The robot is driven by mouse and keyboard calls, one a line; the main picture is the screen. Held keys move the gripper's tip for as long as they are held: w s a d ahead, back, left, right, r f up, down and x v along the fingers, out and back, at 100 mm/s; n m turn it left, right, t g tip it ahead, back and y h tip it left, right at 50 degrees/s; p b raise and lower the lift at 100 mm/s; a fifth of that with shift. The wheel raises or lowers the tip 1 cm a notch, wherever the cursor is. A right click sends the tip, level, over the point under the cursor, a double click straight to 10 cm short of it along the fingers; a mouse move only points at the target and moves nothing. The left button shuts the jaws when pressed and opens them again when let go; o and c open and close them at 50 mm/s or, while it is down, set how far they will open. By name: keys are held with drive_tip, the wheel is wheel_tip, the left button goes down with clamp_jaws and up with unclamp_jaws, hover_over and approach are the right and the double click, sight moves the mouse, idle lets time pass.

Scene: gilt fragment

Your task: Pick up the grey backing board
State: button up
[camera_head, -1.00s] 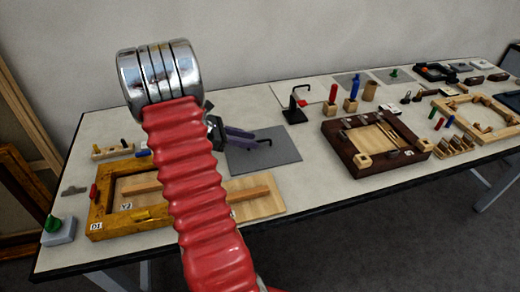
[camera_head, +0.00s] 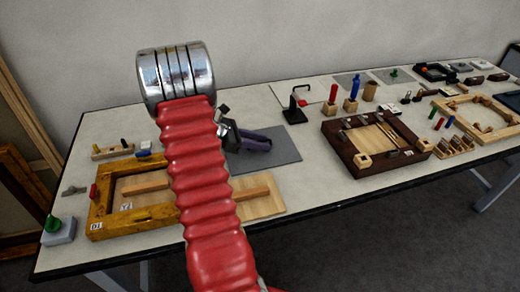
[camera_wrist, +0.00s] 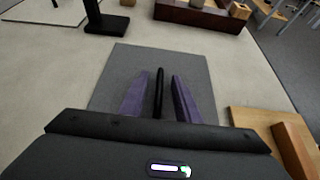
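A flat grey board (camera_head: 284,151) lies on the table left of the middle, and it also fills the centre of the wrist view (camera_wrist: 205,75). I take it for the backing board. My gripper (camera_wrist: 160,75) points over it with two purple fingers, apart from each other. A slim black upright piece (camera_wrist: 159,95) shows between the fingers, with gaps on both sides; I cannot tell whether it belongs to the board. In the head view my gripper (camera_head: 255,141) is over the board's left part, which my arm and hand partly hide. Its height above the board is unclear.
A yellow-brown frame (camera_head: 104,205) with pale wooden boards lies at the left, partly behind my arm. A black stand (camera_head: 295,112) is behind the board. A dark wooden tray (camera_head: 345,153) is to its right. Bare table lies between board and tray.

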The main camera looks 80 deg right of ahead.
drive_tip(key=shift+c, duration=0.3)
clamp_jaws()
idle(0.3)
